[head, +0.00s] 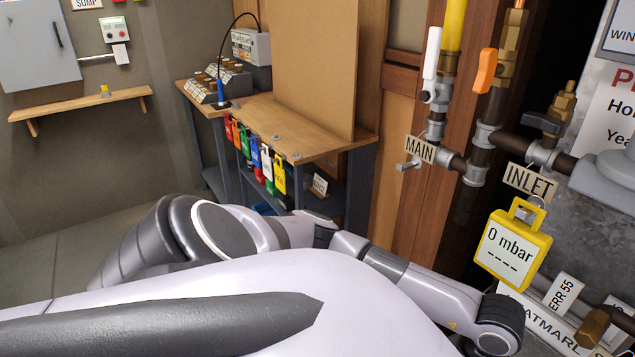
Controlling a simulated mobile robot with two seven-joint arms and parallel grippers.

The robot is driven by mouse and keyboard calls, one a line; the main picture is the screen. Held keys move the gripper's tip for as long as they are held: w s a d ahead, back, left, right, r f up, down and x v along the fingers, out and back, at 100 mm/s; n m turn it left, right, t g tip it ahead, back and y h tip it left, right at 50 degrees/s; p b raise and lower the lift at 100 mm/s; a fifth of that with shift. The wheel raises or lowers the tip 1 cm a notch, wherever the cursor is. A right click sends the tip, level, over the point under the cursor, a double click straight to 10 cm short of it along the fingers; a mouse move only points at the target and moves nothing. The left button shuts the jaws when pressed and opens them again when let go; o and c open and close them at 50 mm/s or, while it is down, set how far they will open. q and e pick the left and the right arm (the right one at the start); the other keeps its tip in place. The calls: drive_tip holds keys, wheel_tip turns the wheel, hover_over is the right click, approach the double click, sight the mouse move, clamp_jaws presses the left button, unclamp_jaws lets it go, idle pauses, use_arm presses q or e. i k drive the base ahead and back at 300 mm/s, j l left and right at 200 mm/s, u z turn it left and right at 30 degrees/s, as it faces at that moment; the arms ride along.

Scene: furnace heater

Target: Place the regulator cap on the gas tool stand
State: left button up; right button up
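I cannot make out the regulator cap with certainty. A brass hex fitting (593,328) shows at the lower right edge, beside the pipework. A dark tiered stand (232,80) with small brown pieces sits at the back left of the workbench and looks like the gas tool stand. A blue-handled tool (221,93) stands at its front. My arms fill the lower part of the view, with one wrist joint at the lower right below the yellow gauge. Neither gripper's fingers show, so what they hold is hidden.
The workbench (290,122) has colored tags (254,155) hanging along its front. A yellow gauge (508,252) reading 0 mbar hangs by the INLET label (529,180). Pipes and an orange valve handle (485,70) stand at right. A wall shelf (75,107) holds a small yellow item.

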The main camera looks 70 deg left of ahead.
sight(278, 127)
drive_tip(key=j+u, duration=0.1)
drive_tip(key=j, duration=0.6)
drive_tip(key=k+j+u, duration=0.15)
drive_tip(key=j, duration=0.6)
drive_tip(key=i+j+u, duration=0.1)
drive_tip(key=j, duration=0.6)
drive_tip(key=j+u, duration=0.1)
drive_tip(key=j, duration=0.65)
drive_tip(key=i+j+u, duration=0.15)
drive_tip(key=j, duration=0.55)
drive_tip(key=j+u, duration=0.1)
drive_tip(key=j, duration=0.65)
